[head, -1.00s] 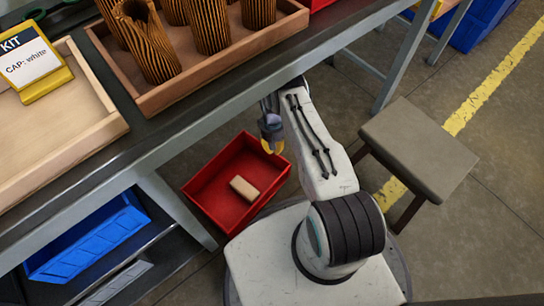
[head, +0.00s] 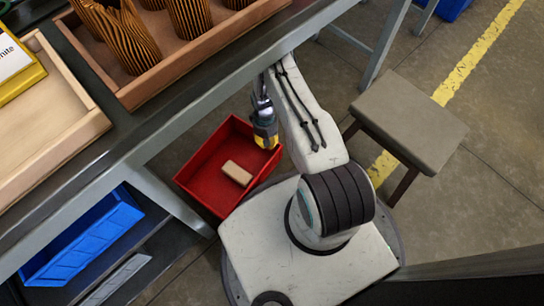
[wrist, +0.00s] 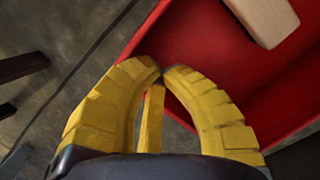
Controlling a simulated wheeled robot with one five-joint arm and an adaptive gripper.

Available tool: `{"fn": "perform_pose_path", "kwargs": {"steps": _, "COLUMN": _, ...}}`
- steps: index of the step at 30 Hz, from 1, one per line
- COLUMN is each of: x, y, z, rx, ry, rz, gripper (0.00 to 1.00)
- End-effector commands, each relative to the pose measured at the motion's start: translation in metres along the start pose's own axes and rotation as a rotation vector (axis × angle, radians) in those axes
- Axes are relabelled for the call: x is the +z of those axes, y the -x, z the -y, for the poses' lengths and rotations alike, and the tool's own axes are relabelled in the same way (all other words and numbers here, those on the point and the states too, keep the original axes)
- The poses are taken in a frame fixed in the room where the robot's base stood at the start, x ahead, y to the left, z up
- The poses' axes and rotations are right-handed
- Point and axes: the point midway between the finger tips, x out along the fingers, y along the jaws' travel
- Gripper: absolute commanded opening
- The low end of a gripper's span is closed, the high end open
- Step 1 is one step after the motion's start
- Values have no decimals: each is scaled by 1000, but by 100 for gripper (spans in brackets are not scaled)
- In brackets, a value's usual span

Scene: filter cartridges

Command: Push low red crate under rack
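The low red crate (head: 200,162) sits on the floor by the front of the bench-like rack (head: 160,136), with a small tan block (head: 237,173) inside. The crate's far side lies close to the rack's front edge in the head view. My gripper (head: 266,141) hangs at the crate's right wall. In the wrist view, my yellow fingers (wrist: 161,72) meet at their tips, with nothing visible between them. The crate (wrist: 190,50) shows just beyond the tips, its rim partly hidden behind the fingers. I cannot tell whether they touch it.
A grey stool (head: 410,115) stands to the right of my arm. A blue bin (head: 85,238) is on the lower shelf at left. A wooden tray (head: 130,95) with ribbed brown cartridges (head: 190,18) is on top. A rack leg (head: 178,205) stands left of the crate.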

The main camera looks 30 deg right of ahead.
Motion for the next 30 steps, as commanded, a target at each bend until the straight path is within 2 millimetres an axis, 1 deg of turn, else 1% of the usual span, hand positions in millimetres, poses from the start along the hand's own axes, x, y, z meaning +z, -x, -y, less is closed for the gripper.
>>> {"fn": "perform_pose_path", "kwargs": {"steps": 2, "x": 7, "y": -5, "z": 0, "rx": 0, "ry": 0, "rz": 1, "gripper": 0}}
{"fn": "perform_pose_path", "kwargs": {"steps": 16, "x": 48, "y": -12, "z": 0, "rx": -1, "ry": 0, "rz": 0, "gripper": 0}}
{"fn": "perform_pose_path", "kwargs": {"steps": 21, "x": 47, "y": -16, "z": 0, "rx": -1, "ry": 0, "rz": -2, "gripper": 0}}
{"fn": "perform_pose_path", "kwargs": {"steps": 30, "x": 47, "y": -18, "z": 0, "rx": -1, "ry": 0, "rz": -1, "gripper": 0}}
